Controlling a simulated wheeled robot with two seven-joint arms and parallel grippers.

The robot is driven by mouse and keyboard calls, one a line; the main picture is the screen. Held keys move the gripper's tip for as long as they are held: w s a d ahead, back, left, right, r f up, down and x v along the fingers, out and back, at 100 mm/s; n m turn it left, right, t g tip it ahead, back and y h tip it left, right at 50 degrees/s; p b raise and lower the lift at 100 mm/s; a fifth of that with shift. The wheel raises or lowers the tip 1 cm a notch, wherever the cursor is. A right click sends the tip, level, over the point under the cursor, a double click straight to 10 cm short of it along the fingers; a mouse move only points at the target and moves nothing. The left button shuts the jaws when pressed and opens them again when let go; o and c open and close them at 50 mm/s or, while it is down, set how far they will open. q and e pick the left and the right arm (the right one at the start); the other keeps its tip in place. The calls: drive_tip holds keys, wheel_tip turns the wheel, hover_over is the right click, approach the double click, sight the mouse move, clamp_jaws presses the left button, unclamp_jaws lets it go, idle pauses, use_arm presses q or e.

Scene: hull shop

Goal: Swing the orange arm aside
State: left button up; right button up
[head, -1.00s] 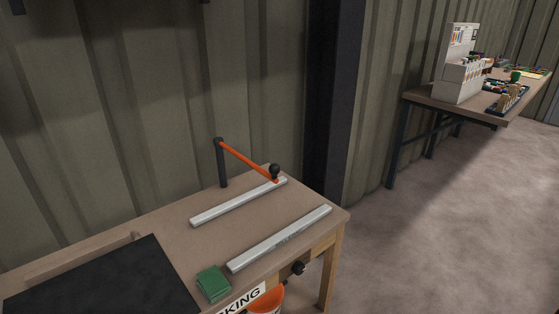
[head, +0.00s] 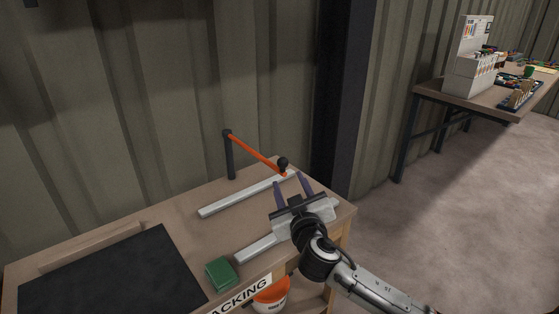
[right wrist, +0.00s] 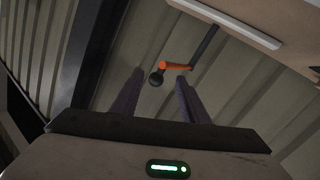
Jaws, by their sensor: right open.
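The orange arm (head: 257,155) runs from the top of a dark post (head: 229,156) at the back of the bench down to a black knob (head: 283,162) at its right end. My right gripper (head: 292,182) is open over the right side of the bench, its two purple fingers pointing toward the knob. In the right wrist view the knob (right wrist: 156,78) shows near the left fingertip, between the fingers, with the orange arm (right wrist: 176,65) beyond; I cannot tell whether they touch. My left gripper is not in view.
Two pale rails lie on the bench (head: 165,225): a back rail (head: 240,196) and a front rail (head: 257,248), partly hidden by my gripper. A green block (head: 220,273) and black mat (head: 110,275) are at left. An orange bucket (head: 272,291) is below.

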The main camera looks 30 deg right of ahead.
drive_tip(key=shift+w+d+r+t, duration=0.15)
drive_tip(key=shift+w+r+t, duration=0.05)
drive_tip(key=shift+w+r, duration=0.35)
drive_tip(key=shift+w+d+r+t, duration=0.15)
drive_tip(key=shift+w+r+t, duration=0.05)
drive_tip(key=shift+w+r, duration=0.3)
drive_tip(key=x, duration=0.9)
drive_tip(key=shift+w+f+p, duration=0.15)
drive_tip(key=shift+w+p, duration=0.1)
drive_tip(key=shift+p, duration=0.05)
drive_tip(key=shift+c, duration=0.2)
clamp_jaws()
